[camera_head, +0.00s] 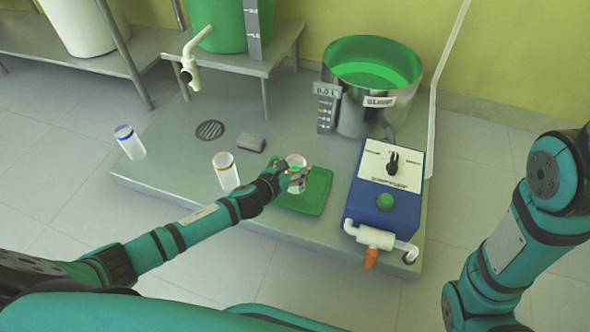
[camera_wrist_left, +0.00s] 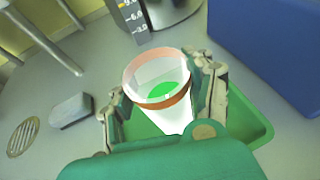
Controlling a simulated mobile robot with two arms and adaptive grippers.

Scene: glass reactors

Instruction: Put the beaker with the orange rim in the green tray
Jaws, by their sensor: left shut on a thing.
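My left gripper (camera_head: 297,178) is shut on a clear beaker (camera_head: 296,160) with an orange-red rim, which also shows upright between the fingers in the left wrist view (camera_wrist_left: 157,82). The beaker is over the green tray (camera_head: 314,202); green shows through its bottom. Whether it touches the tray floor I cannot tell. The tray also shows behind the gripper in the left wrist view (camera_wrist_left: 249,122). A second beaker (camera_head: 227,174), with a yellow-orange rim, stands on the grey platform left of the tray. My right gripper is out of view.
A blue-rimmed beaker (camera_head: 130,143) stands further left. A blue pump box (camera_head: 388,190) stands close right of the tray, with a steel pot (camera_head: 362,112) behind. A small grey block (camera_head: 251,144) and a round drain (camera_head: 210,130) lie on the platform.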

